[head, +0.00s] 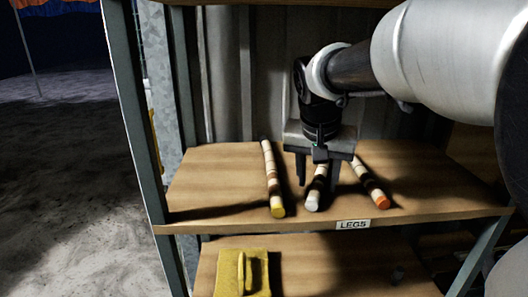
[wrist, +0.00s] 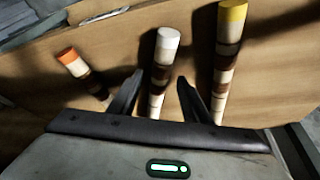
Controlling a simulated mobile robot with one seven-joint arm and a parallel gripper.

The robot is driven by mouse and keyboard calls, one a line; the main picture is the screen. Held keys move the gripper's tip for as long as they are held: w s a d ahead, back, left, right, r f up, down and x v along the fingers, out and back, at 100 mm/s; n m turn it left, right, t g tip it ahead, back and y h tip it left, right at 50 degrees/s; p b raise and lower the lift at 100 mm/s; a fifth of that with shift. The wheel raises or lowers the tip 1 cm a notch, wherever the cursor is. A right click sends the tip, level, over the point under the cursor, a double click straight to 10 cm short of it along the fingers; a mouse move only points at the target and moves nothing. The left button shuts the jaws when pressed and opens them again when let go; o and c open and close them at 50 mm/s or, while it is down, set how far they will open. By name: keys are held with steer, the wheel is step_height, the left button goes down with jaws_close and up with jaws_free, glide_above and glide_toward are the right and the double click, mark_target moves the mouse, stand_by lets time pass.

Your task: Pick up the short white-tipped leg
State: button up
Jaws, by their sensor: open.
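The white-tipped leg (head: 313,200) lies on the upper shelf, its white end toward the front edge, banded cream and dark brown behind. Its far part is hidden by my gripper. My gripper (head: 318,187) is open and points down over this leg, one finger on each side. In the wrist view the leg (wrist: 160,75) runs between the two fingers of my gripper (wrist: 158,88), with gaps on both sides. I cannot tell how far down beside the leg the fingertips reach.
A yellow-tipped leg (head: 271,180) lies to the left and an orange-tipped leg (head: 374,188) to the right, both close to the fingers. The shelf (head: 215,180) bears a "LEGS" label (head: 352,224). A yellow handled block (head: 243,273) sits on the lower shelf. A post (head: 135,110) stands at left.

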steer(key=shift+f, duration=0.15)
steer(key=c, duration=1)
jaws_close()
